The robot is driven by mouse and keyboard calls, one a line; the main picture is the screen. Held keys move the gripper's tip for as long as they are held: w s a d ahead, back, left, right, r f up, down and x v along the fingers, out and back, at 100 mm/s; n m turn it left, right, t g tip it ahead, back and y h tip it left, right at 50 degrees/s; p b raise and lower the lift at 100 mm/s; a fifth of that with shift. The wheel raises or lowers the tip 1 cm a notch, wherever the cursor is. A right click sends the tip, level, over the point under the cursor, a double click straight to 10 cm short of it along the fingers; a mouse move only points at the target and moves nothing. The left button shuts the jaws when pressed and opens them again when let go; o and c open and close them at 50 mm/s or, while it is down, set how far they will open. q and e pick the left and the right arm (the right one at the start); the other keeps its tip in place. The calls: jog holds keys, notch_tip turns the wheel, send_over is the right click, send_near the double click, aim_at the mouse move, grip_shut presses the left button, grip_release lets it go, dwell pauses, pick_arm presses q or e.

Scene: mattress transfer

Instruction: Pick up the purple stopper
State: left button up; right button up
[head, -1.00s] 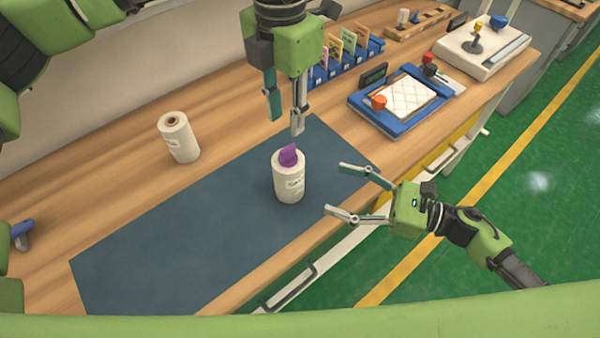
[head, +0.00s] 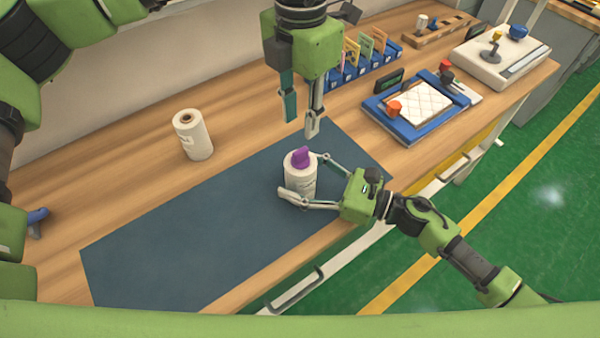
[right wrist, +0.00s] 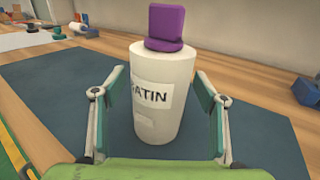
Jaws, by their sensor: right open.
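The purple stopper (head: 301,157) sits on top of an upright white roll (head: 300,181) on the dark blue mat (head: 190,240). In the right wrist view the stopper (right wrist: 166,27) has a tall upright part, and the roll (right wrist: 160,95) carries a label ending in "ATIN". My right gripper (head: 305,178) is open, its fingers on either side of the roll below the stopper, with gaps visible in the wrist view. My left gripper (head: 301,128) is above and behind the stopper, pointing down, its fingers apart with nothing between them.
A second white roll (head: 193,135) stands on the wooden table left of the mat. A blue-framed tray (head: 417,107) with an orange knob, a rack of colored cards (head: 365,62) and a white scale-like device (head: 498,55) are at the right. The mat's left part is clear.

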jog(key=c, duration=1.5)
pick_arm(q)
jog(key=shift+r+m, duration=0.6)
jog(key=shift+r, duration=0.7)
pick_arm(e)
jog(key=shift+o, duration=0.2)
pick_arm(q)
send_over(301, 150)
jog(key=a, duration=0.1)
notch_tip(301, 150, down, 6)
jog(key=shift+r, duration=0.1)
jog(key=shift+d+f, duration=0.25)
jog(key=shift+f, duration=1.1)
jog(key=shift+d+f, duration=0.2)
jog(key=shift+f, duration=1.1)
